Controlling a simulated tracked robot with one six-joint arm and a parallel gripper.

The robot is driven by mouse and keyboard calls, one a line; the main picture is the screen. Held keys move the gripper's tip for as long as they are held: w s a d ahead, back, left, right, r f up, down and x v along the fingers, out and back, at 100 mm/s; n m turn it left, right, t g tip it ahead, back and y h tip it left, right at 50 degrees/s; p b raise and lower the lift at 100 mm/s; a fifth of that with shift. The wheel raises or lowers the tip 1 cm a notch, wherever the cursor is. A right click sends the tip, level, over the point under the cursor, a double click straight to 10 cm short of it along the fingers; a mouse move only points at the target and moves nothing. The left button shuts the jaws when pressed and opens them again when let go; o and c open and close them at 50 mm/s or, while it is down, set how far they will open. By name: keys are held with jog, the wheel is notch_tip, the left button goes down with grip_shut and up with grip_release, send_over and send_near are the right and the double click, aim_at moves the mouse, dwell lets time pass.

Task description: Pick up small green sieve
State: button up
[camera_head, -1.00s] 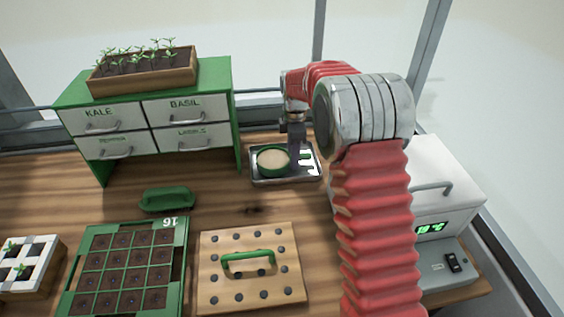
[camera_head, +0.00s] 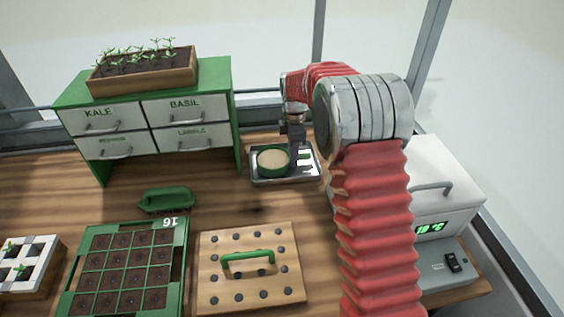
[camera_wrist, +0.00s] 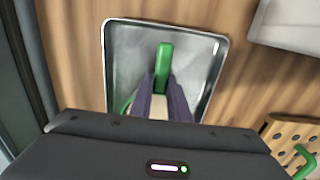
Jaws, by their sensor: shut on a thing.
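The small green sieve (camera_head: 273,161) has a round green rim around a beige face. It is at the metal tray (camera_head: 285,181) at the back of the bench; I cannot tell whether it touches the tray. My gripper (camera_head: 299,150) points down over the tray, just right of the sieve's ring. In the wrist view, the fingers of my gripper (camera_wrist: 162,92) are shut around the sieve's green handle (camera_wrist: 164,62), whose end sticks out beyond them. Most of the ring is hidden behind the fingers and gripper body there. The tray's rim (camera_wrist: 217,75) surrounds them.
A green drawer cabinet (camera_head: 215,76) stands left of the tray, and a white device (camera_head: 428,185) with a display stands to the right. In front are a drilled wooden board (camera_head: 225,290) with a green handle, a green seed tray (camera_head: 182,250) and a green hand tool (camera_head: 167,200).

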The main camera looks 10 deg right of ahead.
grip_shut()
notch_tip(320, 180, up, 9)
jog(key=shift+f, duration=0.1)
jog(key=shift+r, duration=0.65)
grip_release()
grip_shut()
